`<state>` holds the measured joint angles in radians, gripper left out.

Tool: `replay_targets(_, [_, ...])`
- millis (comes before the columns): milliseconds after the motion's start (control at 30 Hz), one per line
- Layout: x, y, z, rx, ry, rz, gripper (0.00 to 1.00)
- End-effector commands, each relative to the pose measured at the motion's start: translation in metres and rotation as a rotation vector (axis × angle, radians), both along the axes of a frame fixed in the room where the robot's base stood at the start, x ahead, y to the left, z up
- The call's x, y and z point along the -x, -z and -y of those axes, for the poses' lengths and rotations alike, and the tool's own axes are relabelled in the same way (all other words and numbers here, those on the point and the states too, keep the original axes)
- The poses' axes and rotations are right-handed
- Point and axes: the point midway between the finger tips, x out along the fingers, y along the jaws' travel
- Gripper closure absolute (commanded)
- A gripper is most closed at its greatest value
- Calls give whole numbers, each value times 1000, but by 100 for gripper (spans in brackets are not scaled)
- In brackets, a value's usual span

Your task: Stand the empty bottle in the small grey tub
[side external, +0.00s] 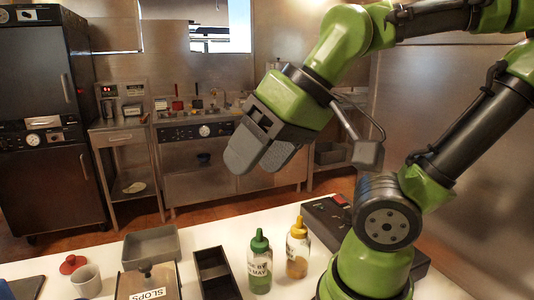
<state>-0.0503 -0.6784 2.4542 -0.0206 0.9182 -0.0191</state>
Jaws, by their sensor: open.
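A bottle with a green cap (259,265) stands upright on the white table, with a printed label on its side. A bottle with a yellow cap (297,252) stands upright just right of it and looks amber inside. I cannot tell for sure which bottle is empty. A grey tub (152,246), shallow and open-topped, sits on the table to the left, behind the box labelled SLOPS. My gripper (257,158) is open and empty, high above the table and behind the bottles in the picture, apart from everything.
A black divided box (211,272) stands between the SLOPS box (148,282) and the bottles. A pale cup (87,281) and a red lid (73,264) are at the left. A dark device with a red switch (327,214) lies behind the bottles, near my base.

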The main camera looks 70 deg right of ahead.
Motion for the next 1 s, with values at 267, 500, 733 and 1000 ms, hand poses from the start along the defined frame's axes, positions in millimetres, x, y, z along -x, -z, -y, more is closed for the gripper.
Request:
replay_targets(267, [8,2,7,-25,73,39,16])
replay_targets(500, [8,1,6,-23,70,38,16])
replay_targets(733, [-2,8,0,-70,75,-78,16])
replay_targets(1000, [-37,41,-28,-274,128,-512,16])
